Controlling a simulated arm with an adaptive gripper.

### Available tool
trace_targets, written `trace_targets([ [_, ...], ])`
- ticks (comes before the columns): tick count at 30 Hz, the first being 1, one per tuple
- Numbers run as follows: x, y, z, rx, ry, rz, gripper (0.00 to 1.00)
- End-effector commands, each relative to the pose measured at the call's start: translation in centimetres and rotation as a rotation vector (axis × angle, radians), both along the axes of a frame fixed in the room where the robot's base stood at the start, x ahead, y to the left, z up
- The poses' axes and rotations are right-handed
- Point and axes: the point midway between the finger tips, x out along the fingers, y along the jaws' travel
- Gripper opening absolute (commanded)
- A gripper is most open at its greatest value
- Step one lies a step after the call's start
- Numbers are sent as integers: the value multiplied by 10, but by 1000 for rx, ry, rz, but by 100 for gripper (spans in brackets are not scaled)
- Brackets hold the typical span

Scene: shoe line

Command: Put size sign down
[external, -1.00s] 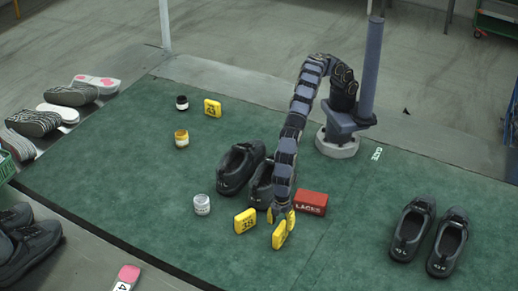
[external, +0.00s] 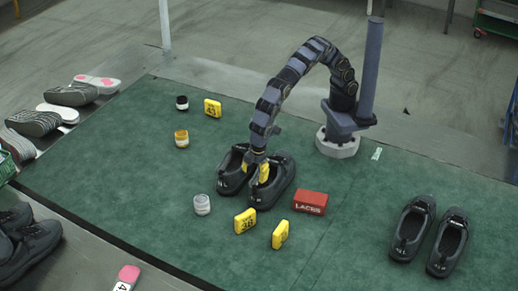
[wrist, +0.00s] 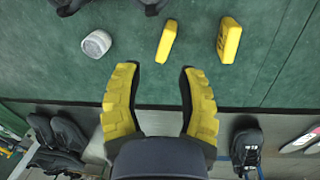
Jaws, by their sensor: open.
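A yellow size sign (external: 280,235) stands on the green mat at the front, right of a second yellow sign (external: 245,221) that reads 38. Both show in the wrist view, the first at right (wrist: 229,40) and the second in the middle (wrist: 166,41). A third yellow sign (external: 212,108) stands farther back. My gripper (external: 256,170) appears over the middle pair of black shoes (external: 271,183), apart from the signs. In the wrist view my yellow fingers (wrist: 160,75) are spread with nothing between them.
A red LACES box (external: 310,202) lies right of the middle shoes. A white jar (external: 202,204), an amber jar (external: 182,139) and a dark jar (external: 182,103) stand to the left. Another black pair (external: 430,236) sits at right.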

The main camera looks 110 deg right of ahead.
Motion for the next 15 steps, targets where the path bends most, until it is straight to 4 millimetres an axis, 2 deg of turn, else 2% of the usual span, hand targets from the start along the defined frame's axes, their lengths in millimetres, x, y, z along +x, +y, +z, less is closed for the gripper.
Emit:
trace_targets([
  [1, 7, -37, 23, -24, -22, -76, 38],
  [3, 7, -83, 49, -51, -36, -169, 38],
  [5, 0, -121, 70, -65, -39, -246, 38],
  [6, -7, -143, 82, -70, -39, -293, 38],
  [8, -23, -175, 98, -72, -32, -362, 38],
  [9, -37, -195, 106, -72, -23, -404, 38],
  [12, -76, -234, 125, -55, 1, -493, 38],
  [15, -123, -263, 134, -28, 40, -560, 38],
])
